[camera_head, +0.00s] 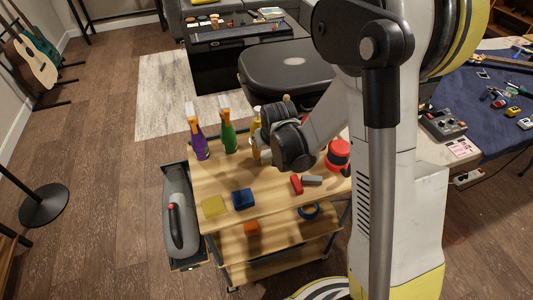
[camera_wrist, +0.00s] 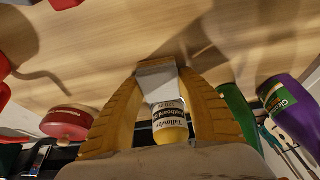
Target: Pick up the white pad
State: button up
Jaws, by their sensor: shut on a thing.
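In the wrist view, my gripper (camera_wrist: 160,82) has its two yellow-brown fingers closed on a small pale grey-white block, which looks like the white pad (camera_wrist: 157,71). The pad sits between the fingertips, close over the wooden top; I cannot tell whether it touches the wood. A yellow bottle with a white label (camera_wrist: 171,124) shows between the fingers, behind the pad. In the head view, my gripper is over the cart's far side, and my wrist hides the fingertips and pad.
The wooden cart top (camera_head: 230,178) holds a purple bottle (camera_head: 198,143), green bottle (camera_head: 229,138), yellow pad (camera_head: 214,206), blue block (camera_head: 243,199), red block (camera_head: 296,184), grey block (camera_head: 312,180) and red jar (camera_head: 339,153). The middle of the top is clear.

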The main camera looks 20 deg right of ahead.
jog(key=shift+r, duration=0.5)
jog(key=r+p, duration=0.2)
jog(key=d+r+p, duration=0.1)
jog(key=r, duration=0.1)
jog(key=shift+s, duration=0.3)
jog(key=s+d+r+p, duration=0.4)
jog(key=s+d+r, duration=0.1)
jog(key=d, duration=0.4)
jog(key=shift+s+r, duration=0.25)
jog(key=shift+r, duration=0.15)
jog(key=shift+a, duration=0.15)
jog(key=shift+c, duration=0.5)
